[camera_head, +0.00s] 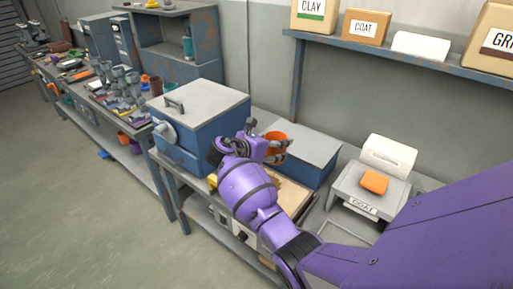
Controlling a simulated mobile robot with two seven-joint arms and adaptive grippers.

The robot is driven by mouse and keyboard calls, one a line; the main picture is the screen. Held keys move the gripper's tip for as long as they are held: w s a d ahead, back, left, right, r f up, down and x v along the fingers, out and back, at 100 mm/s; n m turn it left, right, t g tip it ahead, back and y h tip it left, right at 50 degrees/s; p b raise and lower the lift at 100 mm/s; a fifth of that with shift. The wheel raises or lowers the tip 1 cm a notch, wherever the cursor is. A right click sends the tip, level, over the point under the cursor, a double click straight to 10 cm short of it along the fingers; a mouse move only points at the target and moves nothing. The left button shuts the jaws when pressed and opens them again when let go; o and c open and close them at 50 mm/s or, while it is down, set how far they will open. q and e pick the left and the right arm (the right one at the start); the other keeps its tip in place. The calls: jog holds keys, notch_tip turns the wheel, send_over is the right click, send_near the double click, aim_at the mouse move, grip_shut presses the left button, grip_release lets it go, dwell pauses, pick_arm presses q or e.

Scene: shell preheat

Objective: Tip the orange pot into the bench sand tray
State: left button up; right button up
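The orange pot (276,136) is at the centre, in front of the blue box. My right gripper (265,146), on the purple arm from the right, has its dark fingers around the pot and appears shut on it. The pot's lower part is hidden by the gripper; its tilt is hard to judge. The pot is above the tray's back left part. My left gripper is not in view.
A blue oven-like box with a grey lid (203,99) stands left of the gripper. A lower blue box (305,150) is behind. A shelf (400,54) with boxes hangs above.

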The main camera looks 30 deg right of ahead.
pick_arm(q)
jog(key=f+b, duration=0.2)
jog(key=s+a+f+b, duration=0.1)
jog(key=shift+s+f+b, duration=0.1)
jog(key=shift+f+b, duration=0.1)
jog(key=shift+b, duration=0.15)
pick_arm(e)
jog(key=w+a+f+m+t+y, duration=0.1)
jog(key=a+f+m+t+y, duration=0.1)
jog(key=m, duration=0.9)
jog(key=a+t+y, duration=0.1)
jog(key=a+t, duration=0.1)
jog(key=a, duration=0.1)
jog(key=shift+w+a+t, duration=0.3)
jog(key=shift+a, duration=0.1)
